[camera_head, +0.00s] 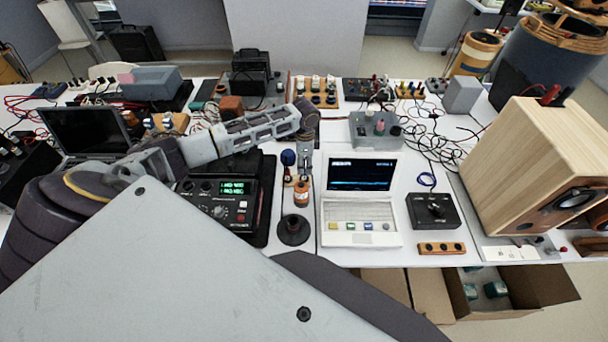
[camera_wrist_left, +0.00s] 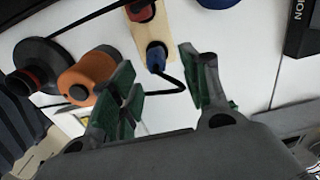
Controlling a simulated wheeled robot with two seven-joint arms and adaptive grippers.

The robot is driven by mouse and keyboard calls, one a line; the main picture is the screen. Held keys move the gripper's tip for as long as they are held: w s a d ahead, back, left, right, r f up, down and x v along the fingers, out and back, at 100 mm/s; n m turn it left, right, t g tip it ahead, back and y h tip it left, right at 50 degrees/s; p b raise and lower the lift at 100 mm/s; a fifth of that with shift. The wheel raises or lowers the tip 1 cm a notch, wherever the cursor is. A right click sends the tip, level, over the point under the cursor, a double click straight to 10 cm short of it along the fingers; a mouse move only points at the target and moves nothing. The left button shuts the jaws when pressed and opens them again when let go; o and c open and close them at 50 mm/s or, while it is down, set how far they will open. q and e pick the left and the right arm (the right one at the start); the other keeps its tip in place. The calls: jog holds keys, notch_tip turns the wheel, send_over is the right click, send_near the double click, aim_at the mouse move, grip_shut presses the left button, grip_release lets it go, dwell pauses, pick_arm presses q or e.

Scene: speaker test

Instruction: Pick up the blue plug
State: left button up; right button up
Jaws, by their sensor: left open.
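The blue plug (camera_wrist_left: 156,58) shows in the left wrist view, at one end of a small wooden strip (camera_wrist_left: 147,30) that also bears a red plug (camera_wrist_left: 140,10). A black cable bends away from the blue plug. My left gripper (camera_head: 304,165) points down over the table between the black instrument and the white laptop-like device. In the left wrist view its two green-padded fingers are open and apart, with the blue plug showing between and beyond their tips. I see no contact. In the head view I cannot clearly make out the blue plug. My right gripper is out of view.
An orange cylinder (camera_wrist_left: 88,76) and a black round-based stand (camera_wrist_left: 35,68) are close beside the left fingers. A black instrument (camera_head: 222,205) lies left and a white device (camera_head: 358,205) right. A wooden speaker (camera_head: 530,165) and loose cables occupy the right side.

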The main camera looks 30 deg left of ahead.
aim_at(304, 175)
pick_arm(q)
jog(key=shift+f, duration=0.2)
jog(key=shift+s+f+p, duration=0.15)
jog(key=shift+f+p, duration=0.05)
jog(key=shift+f, duration=1.05)
jog(key=shift+s+f+p, duration=0.15)
jog(key=shift+f, duration=1.1)
jog(key=shift+c, duration=0.3)
jog(key=c, duration=0.9)
